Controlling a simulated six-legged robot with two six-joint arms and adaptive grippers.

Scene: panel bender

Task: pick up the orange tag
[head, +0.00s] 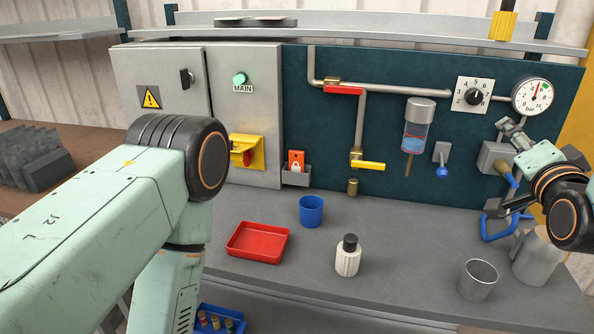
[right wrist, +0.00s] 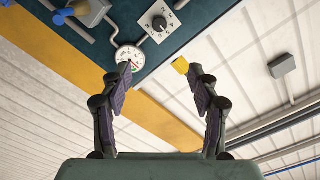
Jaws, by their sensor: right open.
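The orange tag (head: 296,158) stands upright in a small grey holder (head: 297,178) on the right side of the grey cabinet. Its lower part is hidden by the holder, and a white padlock mark shows on its face. My right gripper (head: 507,207) is at the far right, well away from the tag, in front of the panel's right end. In the right wrist view (right wrist: 158,72) its two fingers are spread apart with nothing between them. My left arm crosses the left of the head view, and its gripper is out of view.
A red tray (head: 258,242), a blue cup (head: 311,210), a white bottle (head: 347,258) and a metal cup (head: 478,280) stand on the grey bench. A yellow switch plate (head: 247,152) is left of the tag. A yellow-handled valve (head: 368,164) is to its right.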

